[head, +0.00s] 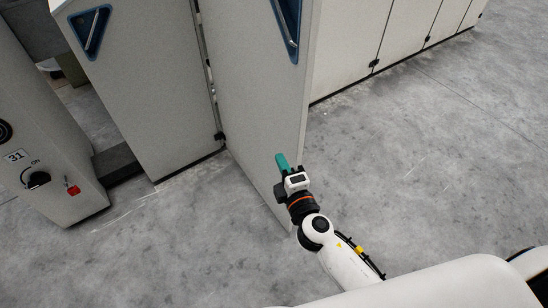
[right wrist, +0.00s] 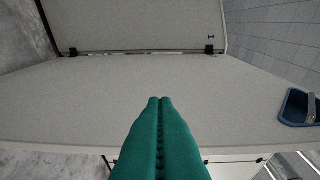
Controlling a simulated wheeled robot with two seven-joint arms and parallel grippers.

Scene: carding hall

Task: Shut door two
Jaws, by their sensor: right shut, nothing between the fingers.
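A pale grey door (head: 255,95) with a blue recessed handle (head: 288,25) stands ajar in the middle of the head view, angled out from the hinged seam on its left. No number shows on it, so I cannot tell if it is door two. My right gripper (head: 281,162), with teal fingers, is shut and empty in front of this door's lower part, near its free edge. In the right wrist view the shut fingers (right wrist: 160,100) point at a broad pale door panel (right wrist: 90,95), its blue handle (right wrist: 298,107) at the right. Contact cannot be told. My left gripper is not in view.
Another pale door (head: 140,90) with a blue handle (head: 89,31) stands to the left. A grey control cabinet (head: 50,150) marked 31, with a black knob and red part, is at far left. More panels (head: 345,50) run back right. The concrete floor (head: 430,150) at right is clear.

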